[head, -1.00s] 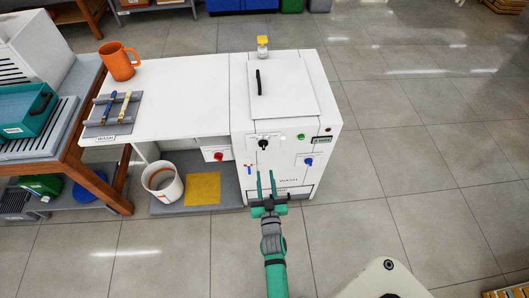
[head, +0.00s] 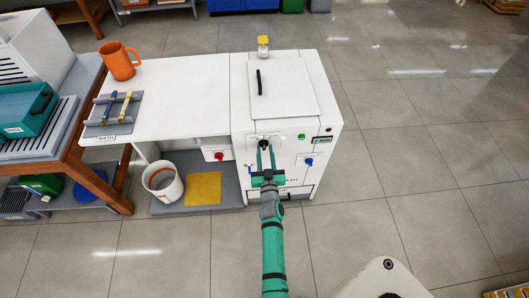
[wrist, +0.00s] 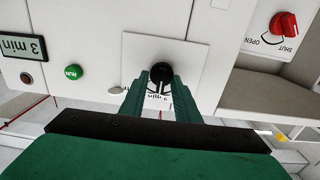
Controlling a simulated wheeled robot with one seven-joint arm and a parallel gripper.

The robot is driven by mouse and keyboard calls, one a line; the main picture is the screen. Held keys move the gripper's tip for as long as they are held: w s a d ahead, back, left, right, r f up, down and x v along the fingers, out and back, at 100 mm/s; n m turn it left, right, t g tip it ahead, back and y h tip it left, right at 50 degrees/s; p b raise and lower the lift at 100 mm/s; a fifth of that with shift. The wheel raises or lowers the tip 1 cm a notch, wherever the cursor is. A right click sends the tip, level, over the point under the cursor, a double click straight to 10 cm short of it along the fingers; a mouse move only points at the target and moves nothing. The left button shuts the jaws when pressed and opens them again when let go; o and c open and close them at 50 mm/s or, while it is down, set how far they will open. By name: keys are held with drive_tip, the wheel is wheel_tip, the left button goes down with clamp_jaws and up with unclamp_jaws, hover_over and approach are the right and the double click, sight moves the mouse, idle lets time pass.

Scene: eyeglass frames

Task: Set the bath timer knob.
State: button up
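The black timer knob (head: 263,143) is on a white plate on the front panel of the white wash cabinet. In the wrist view the knob (wrist: 161,72) sits between my fingertips, with dial marks and "min" lettering partly hidden below it. My gripper (head: 266,148) reaches up to the panel, with one green finger on each side of the knob. In the wrist view my gripper (wrist: 160,80) is open around it; I cannot tell whether either finger touches it. The display (wrist: 24,48) reads "3 min".
A green RUN button (wrist: 73,72) and a red OPEN/SHUT valve knob (wrist: 285,24) flank the timer plate. A blue knob (head: 309,161) is lower right on the panel. A yellow-capped bottle (head: 263,46) stands on the cabinet's far edge.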

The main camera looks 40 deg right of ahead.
drive_tip(key=shift+w, duration=0.1)
clamp_jaws()
drive_tip(key=shift+n, duration=0.3)
drive_tip(key=n, duration=0.6)
drive_tip(key=shift+w, duration=0.2)
drive_tip(key=shift+a+n, duration=0.2)
drive_tip(key=shift+n, duration=1.3)
drive_tip(key=shift+s, duration=0.1)
unclamp_jaws()
